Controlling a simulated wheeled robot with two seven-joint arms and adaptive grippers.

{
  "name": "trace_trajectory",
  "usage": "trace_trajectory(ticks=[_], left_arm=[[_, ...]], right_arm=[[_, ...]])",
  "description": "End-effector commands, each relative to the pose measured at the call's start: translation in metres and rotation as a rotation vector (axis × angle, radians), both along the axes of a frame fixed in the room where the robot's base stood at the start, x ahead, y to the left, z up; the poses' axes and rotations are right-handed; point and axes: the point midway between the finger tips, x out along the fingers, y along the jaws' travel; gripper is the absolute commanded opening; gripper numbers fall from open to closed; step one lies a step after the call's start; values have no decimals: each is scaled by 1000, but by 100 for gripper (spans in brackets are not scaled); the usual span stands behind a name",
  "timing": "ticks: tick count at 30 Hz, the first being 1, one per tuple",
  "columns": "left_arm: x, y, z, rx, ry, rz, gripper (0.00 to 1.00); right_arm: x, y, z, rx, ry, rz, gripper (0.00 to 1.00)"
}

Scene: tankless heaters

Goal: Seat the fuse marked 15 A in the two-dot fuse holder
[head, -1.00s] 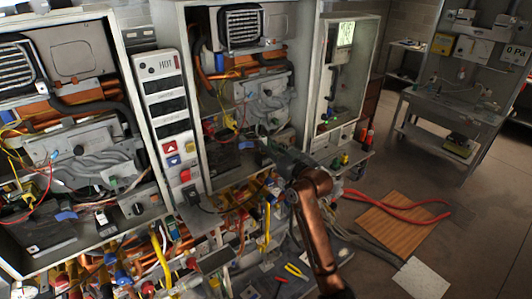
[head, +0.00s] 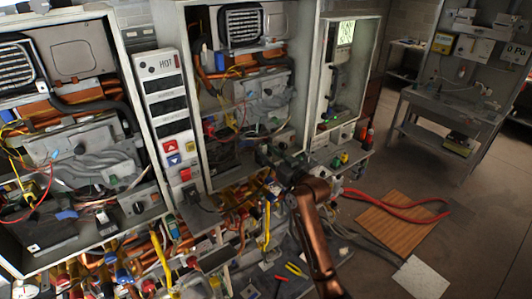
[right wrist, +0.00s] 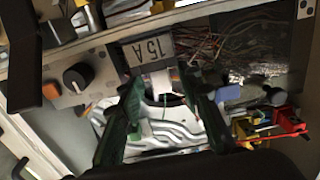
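The fuse marked 15 A (right wrist: 148,50) is a grey block with a dark-edged label in the right wrist view. It sits between the fingertips of my right gripper (right wrist: 158,72), whose green fingers lie close on both sides of it. I take it as gripped, though the contact is partly hidden. In the head view my right gripper (head: 266,158) is in front of the lower edge of the second open heater (head: 245,110). The fuse is too small to make out there. I cannot pick out the two-dot fuse holder in either view. My left gripper is not in view.
A panel with a black knob (right wrist: 76,77) and an orange mark is left of the fuse. Grey hoses (right wrist: 165,125) and red and yellow parts (right wrist: 265,125) lie behind and right of the fingers. Crowded pipes and valves (head: 165,265) run below the heaters.

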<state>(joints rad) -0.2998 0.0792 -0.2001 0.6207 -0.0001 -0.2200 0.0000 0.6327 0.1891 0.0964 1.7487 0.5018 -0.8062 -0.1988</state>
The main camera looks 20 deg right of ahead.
Motion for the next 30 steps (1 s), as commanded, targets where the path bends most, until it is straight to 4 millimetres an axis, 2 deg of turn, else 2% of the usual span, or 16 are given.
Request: trace_trajectory(ticks=[4, 7, 21, 25, 30], left_arm=[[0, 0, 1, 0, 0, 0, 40], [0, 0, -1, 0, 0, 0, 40], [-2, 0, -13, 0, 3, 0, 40], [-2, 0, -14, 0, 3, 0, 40], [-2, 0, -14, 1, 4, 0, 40]], right_arm=[[0, 0, 2, 0, -1, 0, 33], [-7, -3, 1, -1, 1, -1, 33], [-92, -34, 0, -2, 0, -1, 33], [-106, -38, 1, 0, 1, 0, 33], [-113, -41, 2, 0, 1, 1, 33]])
